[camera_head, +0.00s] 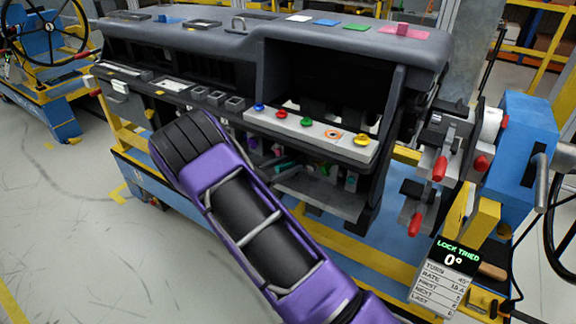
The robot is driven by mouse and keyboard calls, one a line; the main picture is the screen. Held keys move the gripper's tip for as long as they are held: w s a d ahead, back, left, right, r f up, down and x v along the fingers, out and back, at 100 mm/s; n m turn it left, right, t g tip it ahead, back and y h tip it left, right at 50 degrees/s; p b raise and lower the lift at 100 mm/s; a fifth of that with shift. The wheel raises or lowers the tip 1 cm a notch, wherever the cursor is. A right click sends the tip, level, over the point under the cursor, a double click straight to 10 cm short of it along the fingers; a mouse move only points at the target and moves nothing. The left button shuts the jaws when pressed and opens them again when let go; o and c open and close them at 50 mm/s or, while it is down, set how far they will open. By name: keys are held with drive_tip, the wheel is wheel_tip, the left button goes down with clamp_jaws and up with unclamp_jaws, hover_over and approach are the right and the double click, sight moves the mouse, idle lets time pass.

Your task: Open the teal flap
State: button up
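I cannot pick out a teal flap for certain. A small teal piece (287,167) shows in the shadowed space under the button shelf, partly hidden, and I cannot tell whether it is a flap. The dashboard module (400,44) is a long dark grey unit on a blue and yellow stand. My purple and black arm rises from the bottom right and covers the module's lower front. My gripper does not show.
A shelf with several coloured buttons (307,122) crosses the open bay. Red-handled clamps (440,168) and a blue fixture (527,130) stand at the right. A display (450,262) reads "LOCK TRIED 0°". The floor at the left is clear.

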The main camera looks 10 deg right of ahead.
drive_tip(key=shift+s, duration=0.1)
drive_tip(key=v, duration=1.7)
drive_tip(key=shift+a, duration=0.15)
